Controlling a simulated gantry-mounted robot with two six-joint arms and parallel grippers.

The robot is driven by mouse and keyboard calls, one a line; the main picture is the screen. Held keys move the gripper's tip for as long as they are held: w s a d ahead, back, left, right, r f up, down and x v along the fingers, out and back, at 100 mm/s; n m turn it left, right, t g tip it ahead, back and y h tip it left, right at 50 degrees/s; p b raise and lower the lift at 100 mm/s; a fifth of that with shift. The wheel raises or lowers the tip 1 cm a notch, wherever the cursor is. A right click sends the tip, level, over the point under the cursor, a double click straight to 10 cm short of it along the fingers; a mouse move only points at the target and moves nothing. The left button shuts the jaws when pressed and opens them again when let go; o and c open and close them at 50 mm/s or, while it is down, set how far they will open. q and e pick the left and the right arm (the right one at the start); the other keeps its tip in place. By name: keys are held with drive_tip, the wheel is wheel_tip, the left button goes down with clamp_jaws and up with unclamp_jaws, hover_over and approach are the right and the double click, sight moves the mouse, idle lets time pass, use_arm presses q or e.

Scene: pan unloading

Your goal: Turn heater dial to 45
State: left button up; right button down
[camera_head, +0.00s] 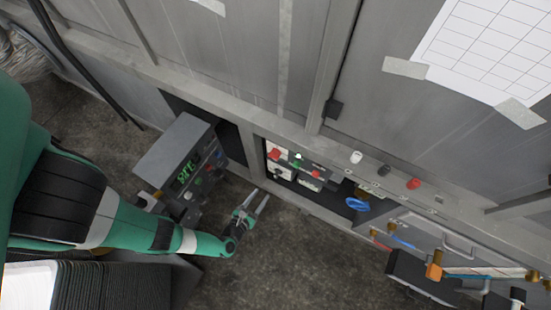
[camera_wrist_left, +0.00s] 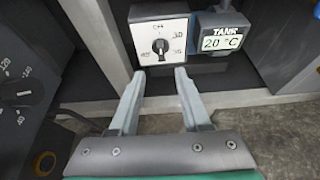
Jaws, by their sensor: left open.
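In the left wrist view a white dial plate (camera_wrist_left: 162,35) carries a black round knob with a white pointer (camera_wrist_left: 160,46). The pointer stands roughly upright. Small marks ring the knob; one on the right reads like 30. Beside it a grey display (camera_wrist_left: 222,42) reads TANK 20 °C. My left gripper (camera_wrist_left: 159,74) is open and empty, its fingertips pointing at the plate just below the knob. In the head view my left gripper (camera_head: 257,203) is in front of the cabinet opening. I cannot clearly pick out this dial there. My right gripper is not in view.
A dark gauge or dial (camera_wrist_left: 20,95) with numbers sits close at the left of the wrist view. In the head view a grey box with a green display (camera_head: 185,172) stands left of the gripper. Red knobs (camera_head: 274,154) and pipes (camera_head: 490,272) lie to the right.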

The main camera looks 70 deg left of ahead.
sight(275, 175)
use_arm(q)
drive_tip(key=b+x, duration=0.4)
drive_tip(key=x, duration=0.4)
drive_tip(key=shift+a, duration=0.15)
drive_tip(key=x, duration=0.1)
drive_tip(key=b+x, duration=0.1)
drive_tip(key=x, duration=0.2)
drive_tip(key=shift+w+a+r+b, duration=0.1)
drive_tip(key=shift+w+r+b, duration=0.15)
drive_tip(key=shift+b, duration=0.15)
clamp_jaws()
